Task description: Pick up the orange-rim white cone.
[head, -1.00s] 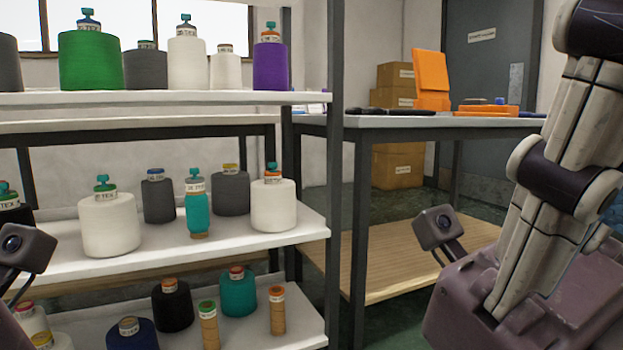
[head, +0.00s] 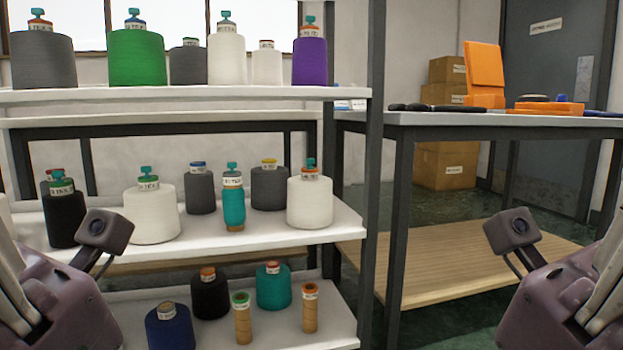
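A white cone (head: 309,206) with an orange-red rim and a teal knob on top stands upright at the right end of the middle shelf. A smaller white cone (head: 266,69) with an orange-red top stands on the upper shelf beside the purple cone (head: 309,62); I cannot tell rim shades apart for certain. Another white cone (head: 151,216) with a green top stands on the middle shelf. My two wrists show at the lower left and lower right, apart from the cones. The fingers of both grippers are out of view.
The white middle shelf (head: 265,244) also holds a teal spool (head: 234,207), grey cones and a black cone. Dark uprights (head: 371,200) stand at the shelf's right end. A table (head: 440,121) with orange items (head: 484,80) stands to the right. Several cones and spools stand on the lower shelf.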

